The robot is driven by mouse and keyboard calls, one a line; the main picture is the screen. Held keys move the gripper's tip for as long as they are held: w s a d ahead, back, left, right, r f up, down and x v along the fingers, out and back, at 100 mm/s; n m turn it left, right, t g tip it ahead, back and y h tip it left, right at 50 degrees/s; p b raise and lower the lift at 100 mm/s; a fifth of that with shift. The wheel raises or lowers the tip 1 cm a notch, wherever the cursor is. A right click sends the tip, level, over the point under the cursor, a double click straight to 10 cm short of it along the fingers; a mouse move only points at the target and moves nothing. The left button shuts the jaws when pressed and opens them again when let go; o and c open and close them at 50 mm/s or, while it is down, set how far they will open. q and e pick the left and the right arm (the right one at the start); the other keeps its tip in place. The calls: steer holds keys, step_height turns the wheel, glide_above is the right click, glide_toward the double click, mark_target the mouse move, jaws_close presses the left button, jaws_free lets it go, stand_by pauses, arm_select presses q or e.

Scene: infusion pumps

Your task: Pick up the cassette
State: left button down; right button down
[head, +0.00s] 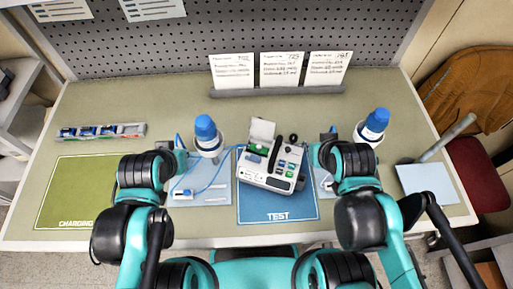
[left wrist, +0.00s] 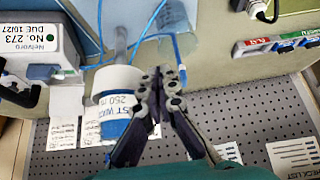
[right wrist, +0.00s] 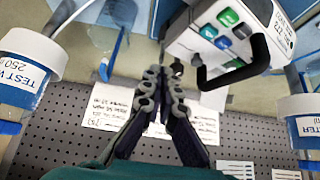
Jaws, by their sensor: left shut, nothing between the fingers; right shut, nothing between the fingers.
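I cannot single out the cassette with certainty. A small white and blue piece (head: 182,193) lies on the left light-blue tray (head: 216,196), among looped blue tubing (head: 214,178). In the left wrist view, a pale clear part (left wrist: 180,48) hangs on blue tubing beyond the fingers. My left gripper (head: 180,152) is shut and empty over the back of that tray, left of a blue-capped bottle (head: 207,135). It also shows in the left wrist view (left wrist: 158,85). My right gripper (head: 326,153) is shut and empty right of the pump; its fingers show in the right wrist view (right wrist: 160,85).
A white pump (head: 272,165) stands on the blue TEST mat (head: 262,212). A second bottle (head: 373,125) stands at right. Three cards (head: 281,70) stand at the back. A strip of coloured pieces (head: 101,131) lies behind the bare green CHARGING mat (head: 75,190).

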mark_target(259, 146)
steer(key=c, duration=1.7)
jaws_free()
steer(key=shift+a+r, duration=0.1)
steer(key=w+a+n+g+p, duration=0.1)
steer(key=n, duration=0.1)
steer(key=w+a+r+n+g+p, duration=0.1)
steer(key=a, duration=0.1)
steer(key=w+a+r+n+g+p, duration=0.1)
steer(key=a+n+p, duration=0.1)
steer(key=shift+w+a+r+n+y, duration=0.2)
steer(key=shift+w+n+y, duration=0.1)
steer(key=shift+w, duration=0.1)
steer(key=w+a+n+g+p, duration=0.1)
steer(key=a+n, duration=0.1)
steer(key=a, duration=0.1)
steer(key=w+a+f+n+g+p, duration=0.1)
steer(key=a+n, duration=0.1)
steer(key=n, duration=0.1)
steer(key=w+a+f+n+g+p, duration=0.1)
steer(key=a+n+g+p, duration=0.1)
steer(key=a, duration=0.1)
steer(key=shift+a+f+n, duration=0.2)
steer(key=shift+a+n, duration=0.1)
steer(key=shift+a, duration=0.05)
steer(key=shift+a+f, duration=0.15)
steer(key=shift+f, duration=0.1)
steer(key=shift+f+b, duration=1.35)
steer(key=shift+f, duration=2.45)
